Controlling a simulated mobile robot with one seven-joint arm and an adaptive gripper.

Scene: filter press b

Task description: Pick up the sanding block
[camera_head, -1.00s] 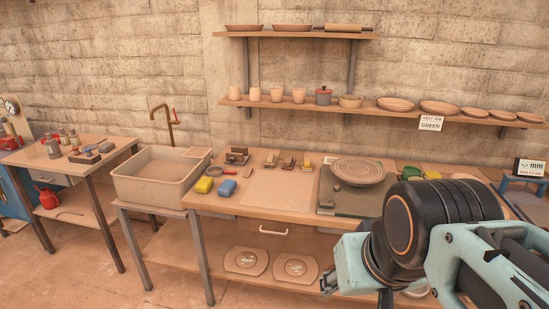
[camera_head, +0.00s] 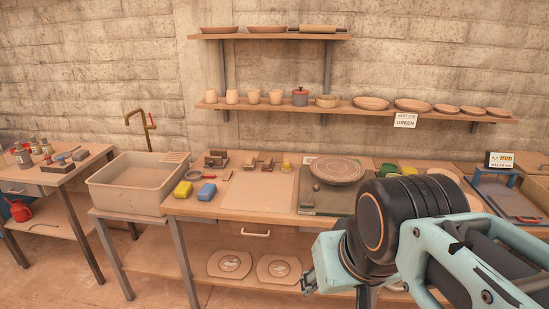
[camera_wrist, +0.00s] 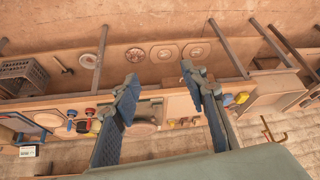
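I cannot tell for sure which piece is the sanding block. Candidates are small brown blocks at the back of the workbench (camera_head: 236,205), including a dark-topped block (camera_head: 216,158) and a small wooden block (camera_head: 250,162). On the left table, a dark block (camera_head: 60,161) and a bluish-grey block (camera_head: 80,155) lie near the front. My gripper (camera_wrist: 160,74) is open and empty in the wrist view, its fingers wide apart, well away from all of these.
A sink (camera_head: 128,190) stands between the left table (camera_head: 92,160) and the workbench. A turntable disc (camera_head: 337,170) sits on the bench near my arm. Two wall shelves (camera_head: 270,104) hold pots and plates. Floor in front at left is clear.

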